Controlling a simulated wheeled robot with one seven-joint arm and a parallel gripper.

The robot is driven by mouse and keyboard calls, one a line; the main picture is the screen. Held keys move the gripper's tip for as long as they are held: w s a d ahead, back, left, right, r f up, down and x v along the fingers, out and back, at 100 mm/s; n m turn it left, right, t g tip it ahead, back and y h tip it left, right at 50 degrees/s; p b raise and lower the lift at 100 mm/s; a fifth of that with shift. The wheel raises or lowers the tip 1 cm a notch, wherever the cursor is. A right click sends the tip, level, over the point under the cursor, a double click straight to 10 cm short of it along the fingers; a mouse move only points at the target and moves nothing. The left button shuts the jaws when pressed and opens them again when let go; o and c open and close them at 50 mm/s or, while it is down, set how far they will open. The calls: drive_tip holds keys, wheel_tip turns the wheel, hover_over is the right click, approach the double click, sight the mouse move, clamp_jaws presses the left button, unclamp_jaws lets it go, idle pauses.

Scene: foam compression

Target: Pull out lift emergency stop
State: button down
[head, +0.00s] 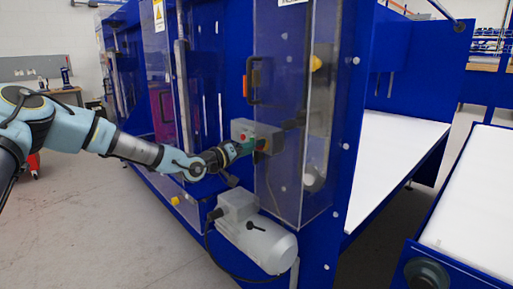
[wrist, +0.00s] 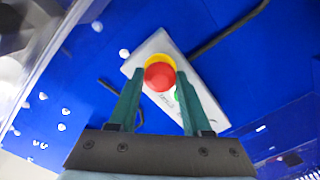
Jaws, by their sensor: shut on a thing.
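The emergency stop is a round red button (wrist: 159,76) on a yellow collar, mounted on a light grey control box (wrist: 205,100). In the wrist view the two green fingers of my gripper (wrist: 160,76) reach up on either side of the red button and are shut on it. A small green button (wrist: 178,96) shows beside it on the box. In the head view my gripper (head: 250,145) is at the grey box (head: 242,126) on the blue machine, and a small red spot shows on that box.
The blue machine (head: 345,190) has clear panels and an orange-black handle (head: 252,80) above the box. A grey motor (head: 255,235) with a cable juts out below my gripper. White conveyor surfaces (head: 395,150) lie to the right. The floor at left is open.

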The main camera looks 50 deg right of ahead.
drive_tip(key=shift+a, duration=0.3)
unclamp_jaws()
idle(0.6)
drive_tip(key=a, duration=0.7)
drive_tip(key=shift+w, duration=0.2)
idle(0.6)
idle(0.4)
